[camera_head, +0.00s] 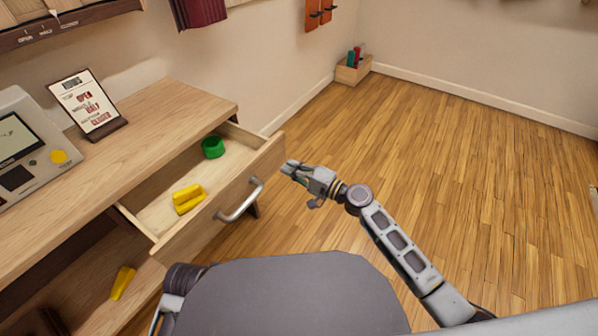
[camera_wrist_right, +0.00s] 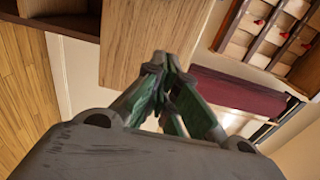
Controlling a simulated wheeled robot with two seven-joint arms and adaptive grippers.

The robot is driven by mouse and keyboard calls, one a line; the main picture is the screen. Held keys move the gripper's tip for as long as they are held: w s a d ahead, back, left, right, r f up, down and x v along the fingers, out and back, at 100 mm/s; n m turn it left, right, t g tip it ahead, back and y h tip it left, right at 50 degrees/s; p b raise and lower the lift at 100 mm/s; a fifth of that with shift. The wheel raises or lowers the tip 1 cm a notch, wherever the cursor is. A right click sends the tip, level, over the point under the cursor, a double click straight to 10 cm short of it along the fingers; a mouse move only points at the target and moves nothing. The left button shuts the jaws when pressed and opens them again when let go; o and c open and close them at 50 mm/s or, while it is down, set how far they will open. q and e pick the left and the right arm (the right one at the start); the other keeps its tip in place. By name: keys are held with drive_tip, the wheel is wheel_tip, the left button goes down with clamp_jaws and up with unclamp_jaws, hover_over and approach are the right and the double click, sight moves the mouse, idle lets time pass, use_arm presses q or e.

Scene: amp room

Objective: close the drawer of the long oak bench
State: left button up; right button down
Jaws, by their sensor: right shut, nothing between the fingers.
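The long oak bench (camera_head: 165,108) stands at the left in the head view. Its drawer (camera_head: 222,200) is pulled open, with a metal bar handle (camera_head: 240,201) on its front. A green ring-like object (camera_head: 213,147) and a yellow block (camera_head: 188,199) lie in the drawer. My right gripper (camera_head: 288,168) is shut and empty, just to the right of the drawer front's far end and apart from the handle. In the right wrist view its fingers (camera_wrist_right: 165,75) are together before a wooden surface. My left gripper is not in view; part of my left arm shows at the lower left.
A grey device (camera_head: 25,145) and a framed sign (camera_head: 88,104) stand on the bench top. Another yellow block (camera_head: 123,282) lies on a lower shelf. A small wooden box (camera_head: 353,72) stands by the far wall. The floor (camera_head: 450,150) to the right is clear.

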sight(270, 158)
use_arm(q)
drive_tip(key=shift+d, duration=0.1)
use_arm(e)
drive_tip(key=shift+x, duration=2.85)
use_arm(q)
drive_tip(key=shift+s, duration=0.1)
